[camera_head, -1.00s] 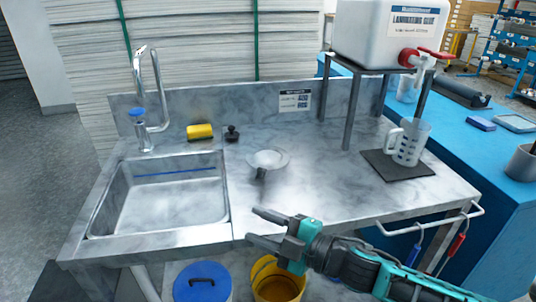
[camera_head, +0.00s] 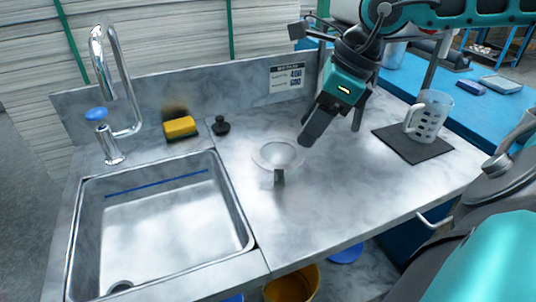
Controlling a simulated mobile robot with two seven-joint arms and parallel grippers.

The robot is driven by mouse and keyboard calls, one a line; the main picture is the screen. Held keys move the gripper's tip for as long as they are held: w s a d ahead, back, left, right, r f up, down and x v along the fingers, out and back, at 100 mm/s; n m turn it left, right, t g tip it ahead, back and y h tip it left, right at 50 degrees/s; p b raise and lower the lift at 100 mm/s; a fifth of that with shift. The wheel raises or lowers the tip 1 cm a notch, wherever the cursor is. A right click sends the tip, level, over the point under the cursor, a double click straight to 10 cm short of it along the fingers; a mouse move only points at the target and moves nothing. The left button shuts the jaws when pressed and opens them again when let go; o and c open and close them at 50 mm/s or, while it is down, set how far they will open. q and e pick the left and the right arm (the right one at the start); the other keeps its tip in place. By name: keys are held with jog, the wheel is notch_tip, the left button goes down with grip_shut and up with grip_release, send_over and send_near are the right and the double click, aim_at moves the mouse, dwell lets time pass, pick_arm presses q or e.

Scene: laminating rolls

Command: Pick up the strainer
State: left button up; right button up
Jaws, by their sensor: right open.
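The strainer (camera_head: 279,155) is a small whitish bowl with a wide rim and a short dark handle pointing toward the front. It sits on the steel worktop right of the sink. My right gripper (camera_head: 332,136) hangs above the worktop just right of the strainer, fingers pointing down and apart. It is open and empty. One fingertip is close to the strainer's right rim; I cannot tell if they touch. My left gripper is not in view.
The sink (camera_head: 240,205) lies to the left with a tall tap (camera_head: 112,90). A measuring jug (camera_head: 428,117) stands on a dark mat (camera_head: 405,148) to the right. The worktop in front of the strainer is clear.

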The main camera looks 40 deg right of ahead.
jog(key=b, duration=0.1)
send_over(282, 171)
jog(key=s+d, duration=0.1)
jog(key=s, duration=0.2)
notch_tip(282, 171, down, 6)
jog(key=shift+w+f+b, duration=0.3)
jog(key=shift+w+f, duration=0.25)
jog(key=shift+f, duration=0.2)
jog(key=shift+w+f+b, duration=0.15)
jog(key=shift+w+f, duration=0.1)
jog(key=shift+f, duration=0.4)
jog(key=shift+w+f+b, duration=0.15)
jog(key=shift+w+f, duration=0.1)
jog(key=shift+f, duration=0.35)
jog(key=shift+w+a+f+b, duration=0.2)
jog(key=shift+f+b, duration=0.15)
jog(key=shift+f, duration=0.25)
jog(key=shift+w+a+f, duration=0.1)
jog(key=shift+w+f, duration=0.05)
jog(key=shift+f, duration=0.1)
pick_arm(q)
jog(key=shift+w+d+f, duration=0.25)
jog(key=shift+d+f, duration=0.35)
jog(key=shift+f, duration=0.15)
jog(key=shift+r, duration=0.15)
pick_arm(e)
jog(key=shift+c, duration=0.4)
